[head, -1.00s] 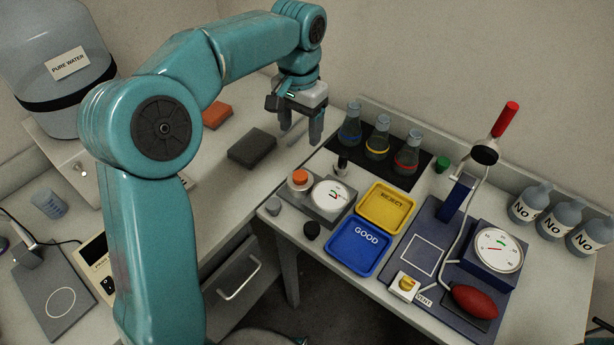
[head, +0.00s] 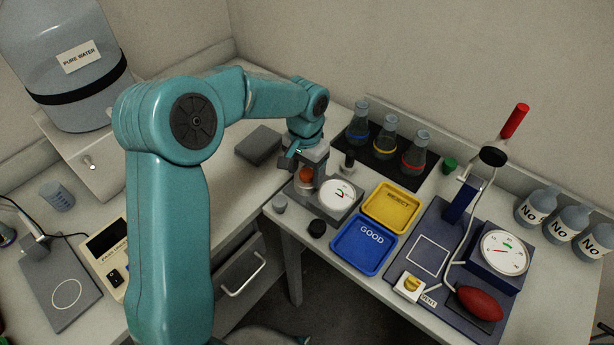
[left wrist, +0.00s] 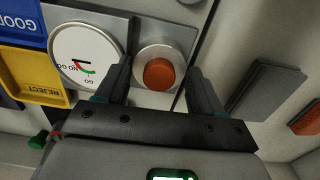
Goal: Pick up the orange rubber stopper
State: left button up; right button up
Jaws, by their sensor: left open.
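The orange rubber stopper (head: 306,174) sits on the grey gauge base, left of its white dial, in the head view. In the left wrist view the orange stopper (left wrist: 159,73) rests on a round pale seat. My left gripper (head: 304,178) is open and has its fingers around the stopper's place, pointing down. In the left wrist view the fingers of my left gripper (left wrist: 158,75) stand apart on either side of the stopper, with gaps between. The right gripper is not in view.
The dial gauge (head: 337,195) is close beside the stopper. A yellow REJECT tray (head: 410,220), a blue GOOD tray (head: 346,256) and flasks (head: 387,137) on a black mat are nearby.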

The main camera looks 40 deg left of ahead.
pick_arm(q)
jog(key=c, duration=1.1)
jog(key=shift+r, duration=0.2)
